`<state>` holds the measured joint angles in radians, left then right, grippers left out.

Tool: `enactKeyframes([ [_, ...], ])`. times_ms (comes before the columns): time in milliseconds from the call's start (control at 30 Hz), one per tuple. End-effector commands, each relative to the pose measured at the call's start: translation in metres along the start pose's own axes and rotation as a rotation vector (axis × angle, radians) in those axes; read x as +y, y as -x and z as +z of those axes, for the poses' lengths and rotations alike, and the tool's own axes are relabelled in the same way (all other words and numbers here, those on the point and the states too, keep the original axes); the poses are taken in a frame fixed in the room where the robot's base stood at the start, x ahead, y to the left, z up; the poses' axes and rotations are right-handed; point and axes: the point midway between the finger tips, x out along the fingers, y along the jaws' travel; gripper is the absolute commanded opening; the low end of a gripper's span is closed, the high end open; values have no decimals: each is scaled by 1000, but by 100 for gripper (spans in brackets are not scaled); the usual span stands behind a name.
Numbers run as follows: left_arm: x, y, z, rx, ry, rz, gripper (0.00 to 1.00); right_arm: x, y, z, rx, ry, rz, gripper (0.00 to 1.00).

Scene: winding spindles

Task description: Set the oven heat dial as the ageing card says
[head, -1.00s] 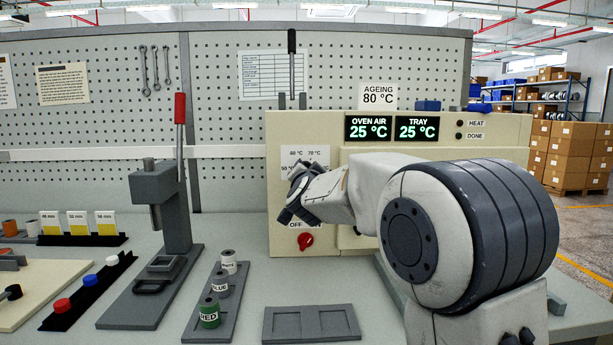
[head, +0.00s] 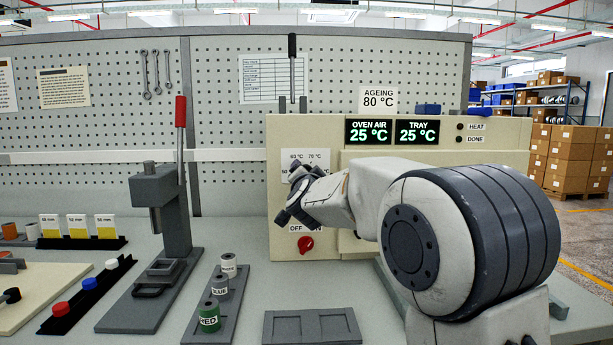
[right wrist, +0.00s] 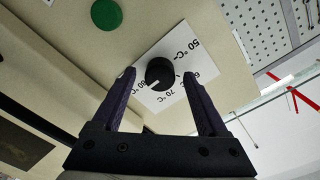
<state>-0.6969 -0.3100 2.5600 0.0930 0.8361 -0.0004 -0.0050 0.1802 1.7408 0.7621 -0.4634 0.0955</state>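The ageing card (head: 378,98) on top of the oven reads 80 °C. The oven (head: 455,137) is a cream box whose displays both read 25 °C. Its black heat dial (right wrist: 160,73) shows in the right wrist view on a white scale plate (right wrist: 182,58) marked 50 to 80 °C. A white mark on the dial appears to point towards the 80 label. My right gripper (right wrist: 160,75) is open, its fingertips on either side of the dial with visible gaps. In the head view my right gripper (head: 300,197) hides the dial. My left gripper is out of view.
A red OFF/ON switch (head: 305,244) sits below the dial, and a green button (right wrist: 106,15) shows in the wrist view. A lever press (head: 160,210), a rack of labelled spools (head: 228,280) and an empty two-pocket tray (head: 311,325) stand on the bench.

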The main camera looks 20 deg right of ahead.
Motion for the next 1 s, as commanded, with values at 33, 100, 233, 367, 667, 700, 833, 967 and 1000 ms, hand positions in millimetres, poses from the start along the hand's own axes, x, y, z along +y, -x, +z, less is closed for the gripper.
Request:
enactKeyframes([
  [33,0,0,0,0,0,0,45,0,0,-1,1,0,-1,76],
  [100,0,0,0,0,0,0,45,0,0,-1,2,0,-1,76],
  [233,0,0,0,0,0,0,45,-1,9,-1,2,0,-2,76],
  [367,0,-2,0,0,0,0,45,-1,31,-1,2,0,-3,76],
  [667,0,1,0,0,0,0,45,-2,87,-1,0,-1,-3,76],
  [700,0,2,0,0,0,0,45,-2,92,0,-1,0,-2,76],
  [833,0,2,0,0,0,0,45,-1,102,0,0,0,-1,76],
  [967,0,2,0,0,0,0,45,0,105,0,0,0,0,76],
  [1000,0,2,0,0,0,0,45,0,105,0,0,0,0,76],
])
